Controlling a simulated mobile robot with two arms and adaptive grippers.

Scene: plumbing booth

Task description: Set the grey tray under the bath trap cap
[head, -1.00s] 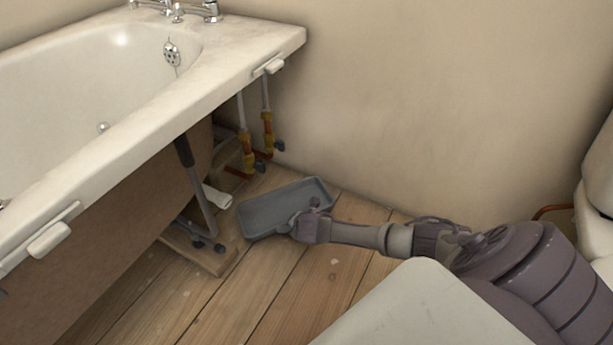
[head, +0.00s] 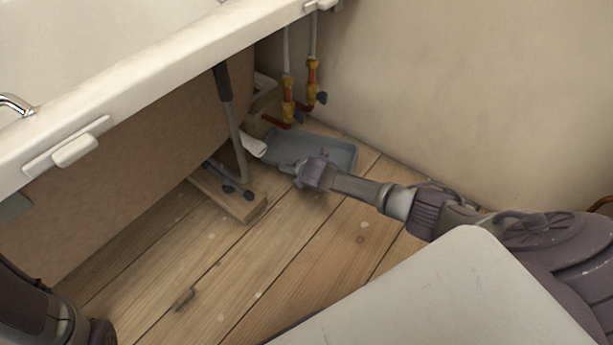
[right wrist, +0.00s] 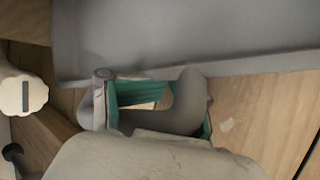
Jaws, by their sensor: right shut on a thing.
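The grey tray (head: 330,151) is a shallow rectangular pan low over the floorboards beside the bath's open end. My right gripper (head: 306,172) is shut on its near rim. In the right wrist view the tray's wall (right wrist: 190,66) fills the top, with the gripper fingers (right wrist: 155,98) and their green pads against it. Whether the tray touches the floor is unclear. My left gripper is out of view.
The bath panel (head: 130,165) and a bath leg (head: 235,135) on a wooden board (head: 235,203) stand left of the tray. Copper pipes with valves (head: 288,100) rise behind it. The wall closes the right. The near floorboards (head: 240,285) are mostly clear.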

